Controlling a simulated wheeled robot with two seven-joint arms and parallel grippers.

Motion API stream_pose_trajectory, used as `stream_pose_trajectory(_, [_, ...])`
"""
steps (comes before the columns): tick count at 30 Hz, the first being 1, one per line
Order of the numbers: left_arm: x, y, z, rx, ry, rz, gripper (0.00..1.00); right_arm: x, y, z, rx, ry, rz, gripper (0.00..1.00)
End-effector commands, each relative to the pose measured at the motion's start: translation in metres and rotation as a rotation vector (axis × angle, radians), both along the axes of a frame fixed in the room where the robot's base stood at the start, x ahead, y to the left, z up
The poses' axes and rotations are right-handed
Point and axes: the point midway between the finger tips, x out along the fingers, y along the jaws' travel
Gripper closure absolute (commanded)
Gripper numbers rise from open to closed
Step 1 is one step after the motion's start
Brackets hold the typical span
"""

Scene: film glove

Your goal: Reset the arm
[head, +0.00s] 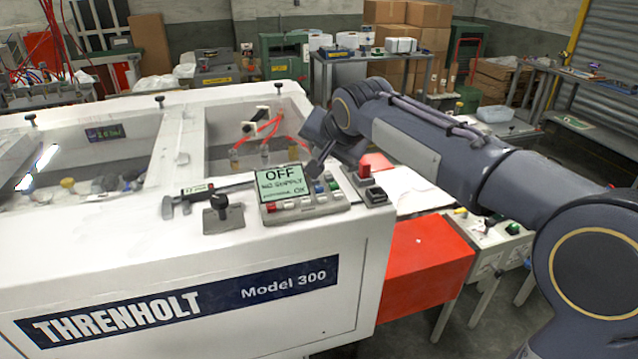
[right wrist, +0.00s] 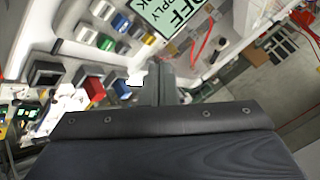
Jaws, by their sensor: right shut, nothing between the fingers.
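My right arm reaches in from the right in the head view, and its gripper (head: 322,160) is over the right end of the control panel (head: 325,208) on the white machine. The gripper is shut and empty. In the right wrist view its fingers (right wrist: 160,84) point at the panel beside a row of coloured buttons, including a blue one (right wrist: 121,22) and a red one (right wrist: 94,89). I cannot tell whether the fingertips touch the panel. The screen (head: 281,183) reads "OFF" and "NO SUPPLY". My left gripper is not in view.
A red box (head: 425,262) juts out at the machine's right side.

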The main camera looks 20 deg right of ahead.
Motion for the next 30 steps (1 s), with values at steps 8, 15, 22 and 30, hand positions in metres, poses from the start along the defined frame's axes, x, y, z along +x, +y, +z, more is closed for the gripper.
stream_pose_trajectory(8, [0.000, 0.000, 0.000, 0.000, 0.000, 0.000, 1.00, 0.000, 0.000, 0.000, 0.000, 0.000, 0.000, 1.00])
stream_pose_trajectory(15, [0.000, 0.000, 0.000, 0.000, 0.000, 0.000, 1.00, -0.020, -0.019, -0.011, 0.010, 0.031, 0.018, 1.00])
stream_pose_trajectory(22, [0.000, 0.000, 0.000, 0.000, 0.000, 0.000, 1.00, -0.148, -0.067, -0.065, 0.026, 0.131, 0.185, 1.00])
stream_pose_trajectory(30, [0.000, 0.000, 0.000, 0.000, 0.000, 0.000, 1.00, -0.300, -0.052, -0.142, -0.053, 0.166, 0.413, 1.00])
